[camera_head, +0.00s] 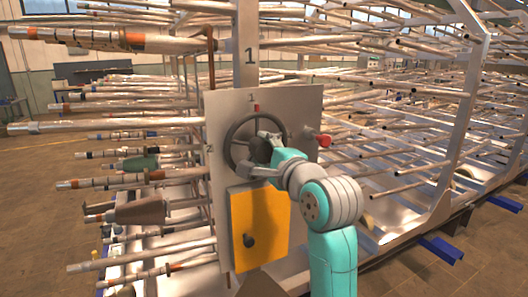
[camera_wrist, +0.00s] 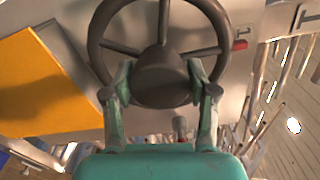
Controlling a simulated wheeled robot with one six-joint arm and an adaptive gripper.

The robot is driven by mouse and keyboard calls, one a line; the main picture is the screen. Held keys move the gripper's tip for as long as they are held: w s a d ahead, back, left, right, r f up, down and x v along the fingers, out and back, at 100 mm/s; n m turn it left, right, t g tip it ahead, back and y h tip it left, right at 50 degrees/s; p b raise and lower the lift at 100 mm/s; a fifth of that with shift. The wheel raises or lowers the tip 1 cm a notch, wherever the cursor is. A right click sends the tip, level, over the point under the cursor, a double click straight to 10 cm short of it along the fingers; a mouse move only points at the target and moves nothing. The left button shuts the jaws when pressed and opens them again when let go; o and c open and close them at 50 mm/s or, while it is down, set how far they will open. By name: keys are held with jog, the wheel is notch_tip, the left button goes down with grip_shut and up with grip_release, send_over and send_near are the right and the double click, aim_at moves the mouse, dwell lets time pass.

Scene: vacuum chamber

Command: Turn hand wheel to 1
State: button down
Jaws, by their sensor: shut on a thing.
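The dark hand wheel (camera_head: 229,146) is mounted on a grey metal panel (camera_head: 303,112). Its rim, spokes and broad hub (camera_wrist: 160,75) show in the wrist view. My gripper (camera_head: 262,150) is at the wheel's centre, with one finger on either side of the hub; it also shows in the wrist view (camera_wrist: 158,85). The fingers are shut on the hub. A "1" with a red mark (camera_head: 256,107) is above the wheel, and a "2" (camera_head: 210,149) is to its left. My gripper hides part of the wheel in the head view. I cannot tell which number the wheel is set to.
A red knob (camera_head: 323,141) sticks out right of the wheel. A yellow plate (camera_head: 266,222) with a dark knob (camera_head: 249,240) is below it. Racks of metal rods (camera_head: 120,125) crowd both sides. Blue beams (camera_head: 441,249) lie low at the right. Floor is open at lower right.

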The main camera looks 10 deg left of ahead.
dwell(0.3)
jog(key=shift+c, duration=1.7)
grip_release()
jog(key=shift+s+d, duration=0.1)
jog(key=v, duration=1.1)
jog(key=shift+s+d, duration=0.25)
